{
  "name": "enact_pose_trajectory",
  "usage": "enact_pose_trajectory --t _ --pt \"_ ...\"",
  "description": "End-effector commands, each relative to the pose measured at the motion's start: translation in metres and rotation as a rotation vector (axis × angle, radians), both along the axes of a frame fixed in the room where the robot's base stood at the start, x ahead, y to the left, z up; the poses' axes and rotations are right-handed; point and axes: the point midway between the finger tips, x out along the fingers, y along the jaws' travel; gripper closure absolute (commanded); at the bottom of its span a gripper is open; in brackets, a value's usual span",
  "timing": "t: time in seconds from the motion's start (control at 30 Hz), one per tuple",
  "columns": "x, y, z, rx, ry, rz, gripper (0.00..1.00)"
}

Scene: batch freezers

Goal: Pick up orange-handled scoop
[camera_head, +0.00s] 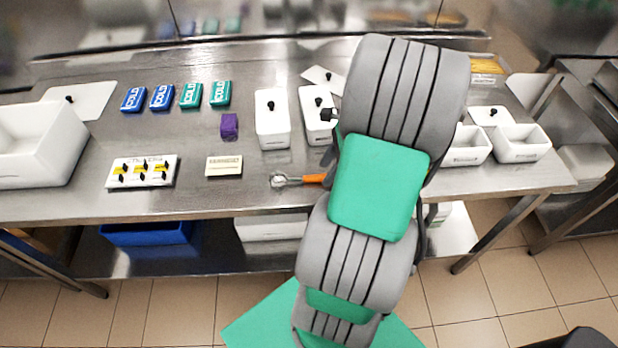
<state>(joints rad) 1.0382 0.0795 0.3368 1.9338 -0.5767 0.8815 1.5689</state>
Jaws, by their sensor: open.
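The orange-handled scoop (314,178) lies on the steel table near its front edge, left of my arm. Its round metal head (279,180) points left and its orange handle points right, ending close to my arm's edge. The handle's right end may be partly covered by the arm. My arm, grey with green panels, reaches up across the table and blocks the view behind it. My gripper is hidden behind the arm. A small dark piece at the arm's left edge, beside a white lidded tub, may belong to it, but I cannot tell.
White lidded tubs (272,126) (312,128) stand behind the scoop. A small label block (224,166), a purple block (229,126) and blue and green COLD packs (162,97) lie left. Two open white containers (521,152) (464,157) stand right. Bare steel surrounds the scoop's left side.

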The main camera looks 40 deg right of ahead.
Motion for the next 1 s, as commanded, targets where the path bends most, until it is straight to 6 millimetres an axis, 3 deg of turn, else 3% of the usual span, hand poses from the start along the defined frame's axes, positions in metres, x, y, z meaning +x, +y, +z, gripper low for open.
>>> enact_pose_trajectory --t 0.17,0.6,1.0 --pt "0.004 0.007 -0.019 -0.001 0.001 0.002 0.54" --pt "0.005 0.007 -0.02 -0.001 0.0 0.002 0.54" --pt "0.005 0.007 -0.021 -0.001 0.0 0.003 0.87"
